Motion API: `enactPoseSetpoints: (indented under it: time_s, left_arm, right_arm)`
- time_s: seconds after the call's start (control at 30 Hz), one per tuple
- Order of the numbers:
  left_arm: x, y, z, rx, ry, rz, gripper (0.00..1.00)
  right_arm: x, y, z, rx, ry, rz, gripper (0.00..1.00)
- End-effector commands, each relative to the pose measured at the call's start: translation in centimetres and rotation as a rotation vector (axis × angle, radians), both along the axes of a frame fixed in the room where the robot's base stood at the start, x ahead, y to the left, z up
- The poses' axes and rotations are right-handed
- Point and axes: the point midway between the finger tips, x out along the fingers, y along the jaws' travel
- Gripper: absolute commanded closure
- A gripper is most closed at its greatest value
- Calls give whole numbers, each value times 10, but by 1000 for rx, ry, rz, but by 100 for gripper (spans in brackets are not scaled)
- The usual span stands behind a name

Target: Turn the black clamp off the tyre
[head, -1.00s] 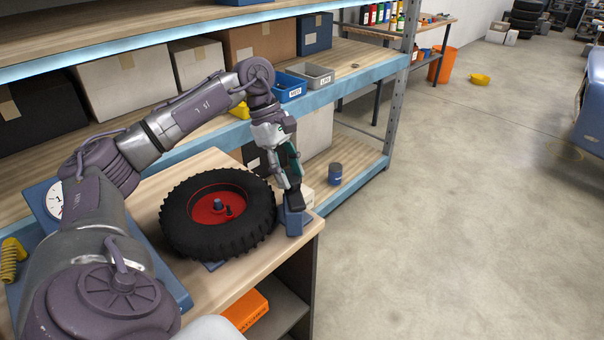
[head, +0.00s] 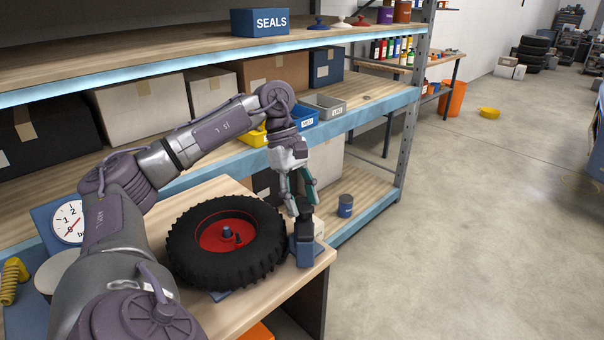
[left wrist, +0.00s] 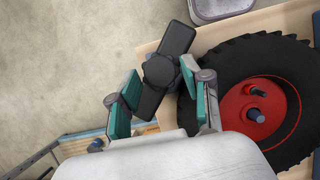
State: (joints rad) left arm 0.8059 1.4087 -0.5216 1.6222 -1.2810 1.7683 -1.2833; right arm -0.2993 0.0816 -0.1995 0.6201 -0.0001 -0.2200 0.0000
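The black clamp (left wrist: 160,70) is a short bar with a round hub. In the left wrist view it lies diagonally beside the tyre's left edge, and no overlap with the tread shows. In the head view the clamp (head: 305,222) sits on a blue block (head: 306,252) at the bench's right corner. The black tyre (head: 180,250) with a red rim lies flat on the bench. My left gripper (left wrist: 160,85) points down over the clamp, its teal-padded fingers on either side of it with a gap between them. Contact is hard to tell. My right gripper is not in view.
The wooden bench (head: 292,292) ends just right of the clamp. Behind it stands a shelf rack (head: 370,110) with boxes and bins. A pressure gauge (head: 69,222) and a yellow coil (head: 12,282) are at the left.

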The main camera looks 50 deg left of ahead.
Motion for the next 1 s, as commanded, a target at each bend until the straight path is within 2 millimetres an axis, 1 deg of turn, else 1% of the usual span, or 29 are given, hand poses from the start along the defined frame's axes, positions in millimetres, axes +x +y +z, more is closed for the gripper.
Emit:
enactPoseSetpoints:
  time_s: [0.03,0.07,0.33,0.47,0.57,0.67,0.7,0.8,0.87,1.0]
  left_arm:
    - [0,0,0,0,0,1,38]
    - [0,0,0,0,0,1,35]
    - [0,0,-1,-1,3,1,35]
    - [1,2,5,-2,0,2,35]
    - [1,7,18,-3,-3,2,35]
    - [1,14,38,-5,-6,1,35]
    - [0,18,48,-6,-6,1,35]
    - [0,25,61,-3,-5,3,35]
    - [-1,28,70,-3,-6,2,35]
    - [-1,30,76,0,-3,-1,35]
  right_arm:
    - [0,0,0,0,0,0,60]
    - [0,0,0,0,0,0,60]
    - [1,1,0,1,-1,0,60]
    - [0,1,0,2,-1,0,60]
    - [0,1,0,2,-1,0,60]
    - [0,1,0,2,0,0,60]
    - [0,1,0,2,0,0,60]
    - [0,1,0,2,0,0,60]
    - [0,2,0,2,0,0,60]
    - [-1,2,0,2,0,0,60]
